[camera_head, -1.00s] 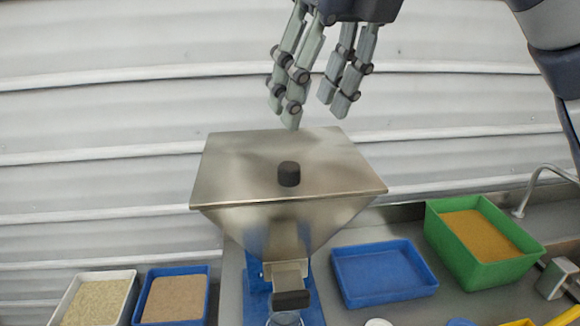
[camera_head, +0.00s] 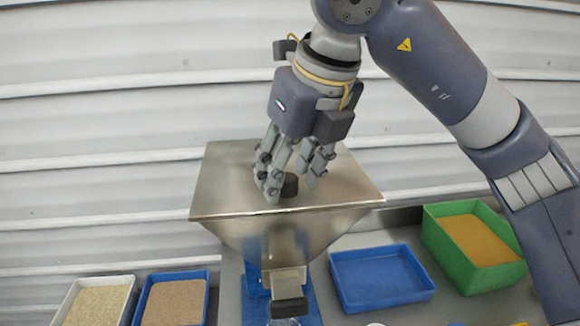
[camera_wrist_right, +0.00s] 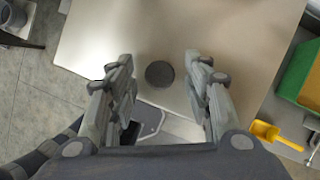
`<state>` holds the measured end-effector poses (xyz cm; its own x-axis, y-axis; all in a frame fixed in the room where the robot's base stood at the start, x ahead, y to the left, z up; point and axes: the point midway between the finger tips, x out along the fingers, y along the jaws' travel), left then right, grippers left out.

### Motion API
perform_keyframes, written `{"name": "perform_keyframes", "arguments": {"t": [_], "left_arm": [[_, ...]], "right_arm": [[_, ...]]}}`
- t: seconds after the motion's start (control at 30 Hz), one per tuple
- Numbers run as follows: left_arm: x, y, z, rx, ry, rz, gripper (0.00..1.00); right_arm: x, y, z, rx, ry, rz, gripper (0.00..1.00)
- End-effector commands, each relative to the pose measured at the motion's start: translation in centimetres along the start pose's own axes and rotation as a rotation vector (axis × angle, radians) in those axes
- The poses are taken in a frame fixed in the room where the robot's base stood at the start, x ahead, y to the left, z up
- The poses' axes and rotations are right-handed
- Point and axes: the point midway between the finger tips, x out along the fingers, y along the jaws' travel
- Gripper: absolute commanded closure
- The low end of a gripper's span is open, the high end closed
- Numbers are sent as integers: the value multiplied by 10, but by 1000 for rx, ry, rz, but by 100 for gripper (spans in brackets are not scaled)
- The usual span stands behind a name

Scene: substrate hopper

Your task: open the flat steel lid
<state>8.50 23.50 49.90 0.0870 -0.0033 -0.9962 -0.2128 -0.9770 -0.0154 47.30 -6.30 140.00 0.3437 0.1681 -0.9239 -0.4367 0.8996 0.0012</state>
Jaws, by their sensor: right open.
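The flat steel lid (camera_head: 230,185) lies flat and closed on top of the steel hopper (camera_head: 255,230). Its black round knob (camera_head: 290,186) stands up near the lid's middle. My right gripper (camera_head: 292,190) points down at the lid with its fingers open on either side of the knob. In the right wrist view the knob (camera_wrist_right: 160,74) sits between the two open fingers, with a gap on both sides. Part of the knob is hidden by a finger in the head view. My left gripper is not in view.
A blue tray (camera_head: 345,301) and a green bin (camera_head: 440,247) of orange-brown material stand right of the hopper. A white tray (camera_head: 71,290) and another blue tray (camera_head: 206,290) with grainy material stand to the left. A corrugated wall (camera_head: 100,130) is behind. A yellow scoop (camera_wrist_right: 265,130) lies near the green bin.

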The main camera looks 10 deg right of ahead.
Motion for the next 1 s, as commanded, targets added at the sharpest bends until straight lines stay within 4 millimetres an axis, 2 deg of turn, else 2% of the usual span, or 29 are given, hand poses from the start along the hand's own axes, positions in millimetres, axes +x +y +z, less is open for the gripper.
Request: {"name": "perform_keyframes", "arguments": {"t": [0.2, 0.4, 0.63, 1.0], "left_arm": [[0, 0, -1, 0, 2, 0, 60], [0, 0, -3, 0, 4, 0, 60], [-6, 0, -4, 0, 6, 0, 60], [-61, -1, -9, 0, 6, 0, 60]], "right_arm": [[0, 0, 0, 1, 0, 0, 56], [0, 0, 0, 1, 0, 0, 100], [-5, -1, 3, 5, 13, 5, 100], [-40, -6, 30, 38, 179, 75, 100]]}}
